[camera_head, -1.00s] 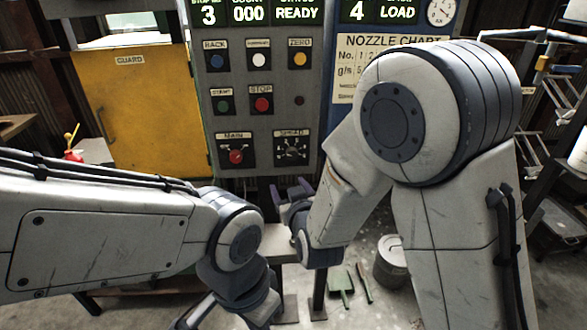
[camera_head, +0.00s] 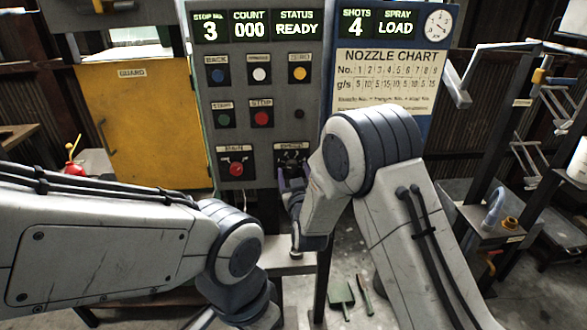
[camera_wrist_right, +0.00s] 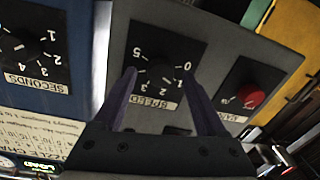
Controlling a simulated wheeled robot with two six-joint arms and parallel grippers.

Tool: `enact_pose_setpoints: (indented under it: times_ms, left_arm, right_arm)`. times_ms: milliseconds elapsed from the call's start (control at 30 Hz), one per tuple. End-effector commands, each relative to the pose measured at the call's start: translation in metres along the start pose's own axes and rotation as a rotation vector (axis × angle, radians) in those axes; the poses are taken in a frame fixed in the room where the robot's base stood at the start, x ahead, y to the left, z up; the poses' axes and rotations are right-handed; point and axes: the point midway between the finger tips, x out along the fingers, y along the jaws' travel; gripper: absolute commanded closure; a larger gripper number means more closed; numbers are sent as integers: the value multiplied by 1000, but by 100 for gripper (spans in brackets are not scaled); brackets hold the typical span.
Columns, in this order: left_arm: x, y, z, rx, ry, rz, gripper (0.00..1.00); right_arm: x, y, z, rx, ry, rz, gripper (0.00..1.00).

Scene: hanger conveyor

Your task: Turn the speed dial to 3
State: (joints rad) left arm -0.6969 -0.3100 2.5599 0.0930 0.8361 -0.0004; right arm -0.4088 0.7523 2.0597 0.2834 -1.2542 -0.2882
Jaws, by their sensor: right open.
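The speed dial (camera_head: 291,154) is a black plate with a knob at the lower right of the grey control panel, partly hidden by my right gripper. In the right wrist view the dial (camera_wrist_right: 170,45) appears upside down, with white numbers from 0 to 5 and a SPEED label (camera_wrist_right: 151,103). My right gripper (camera_head: 287,178) is open just in front of and below the dial. In the wrist view its dark fingers (camera_wrist_right: 158,72) appear on either side of the knob; I cannot tell whether they touch it. The knob's pointer setting is unclear. My left gripper is out of view.
A red main switch (camera_head: 236,168) sits left of the dial, with a red stop button (camera_head: 261,118) above. A SECONDS dial (camera_wrist_right: 35,45) is on the blue panel beside it. A yellow guard door (camera_head: 145,125) stands at the left.

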Motion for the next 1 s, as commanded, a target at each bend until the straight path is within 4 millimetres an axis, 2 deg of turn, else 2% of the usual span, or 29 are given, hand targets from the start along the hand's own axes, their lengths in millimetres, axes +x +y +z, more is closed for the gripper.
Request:
enact_pose_setpoints:
  times_ms: [100, 367, 567, 833, 1000]
  left_arm:
    - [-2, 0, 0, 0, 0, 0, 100]
    - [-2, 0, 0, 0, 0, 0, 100]
    - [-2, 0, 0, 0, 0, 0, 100]
    - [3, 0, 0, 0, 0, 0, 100]
    - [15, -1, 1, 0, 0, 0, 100]
  right_arm:
    - [6, 0, 0, 0, -1, 0, 27]
    - [7, 0, 0, 0, -1, 0, 27]
    - [7, 0, 0, 0, -1, 0, 99]
    - [7, 0, 2, 18, 1, 0, 100]
    - [7, -1, 3, 78, 6, 1, 100]
